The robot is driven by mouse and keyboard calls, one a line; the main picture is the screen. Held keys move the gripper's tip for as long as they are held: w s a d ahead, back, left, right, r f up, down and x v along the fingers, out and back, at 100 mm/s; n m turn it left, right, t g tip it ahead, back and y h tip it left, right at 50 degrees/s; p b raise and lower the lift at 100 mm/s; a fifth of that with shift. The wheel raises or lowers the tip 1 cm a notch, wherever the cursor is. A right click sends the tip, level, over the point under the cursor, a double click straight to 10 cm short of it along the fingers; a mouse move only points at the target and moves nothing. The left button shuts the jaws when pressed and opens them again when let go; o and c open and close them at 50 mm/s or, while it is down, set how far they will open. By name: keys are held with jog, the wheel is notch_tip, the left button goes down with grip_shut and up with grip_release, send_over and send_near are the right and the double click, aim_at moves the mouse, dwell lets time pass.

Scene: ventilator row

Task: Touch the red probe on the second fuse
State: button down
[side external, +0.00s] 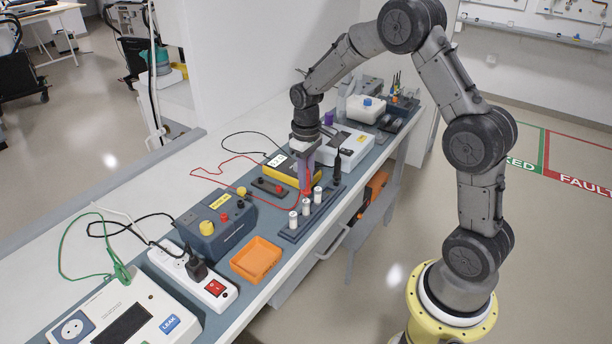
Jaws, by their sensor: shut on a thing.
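My gripper (307,163) points down over the fuse holder and is shut on the red probe (307,187), only part of which shows below the fingers. Three white fuses stand upright in a row on the blue-grey fuse holder (290,237): the front one (293,220), the middle one (306,207) and the back one (317,195). The probe's lower end is close to the middle and back fuses. I cannot tell whether it touches either. A black probe (337,167) stands upright at the holder's far end. The yellow meter (285,168) is behind, with a red lead (215,176) looping left.
An orange tray (257,259), a blue box with a yellow knob (215,228), a power strip (205,285) and a white LEAK tester (125,312) stand in front. A white device (345,148) is beyond the gripper. The white bench strip behind is mostly clear.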

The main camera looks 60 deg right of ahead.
jog(key=shift+r, duration=3.5)
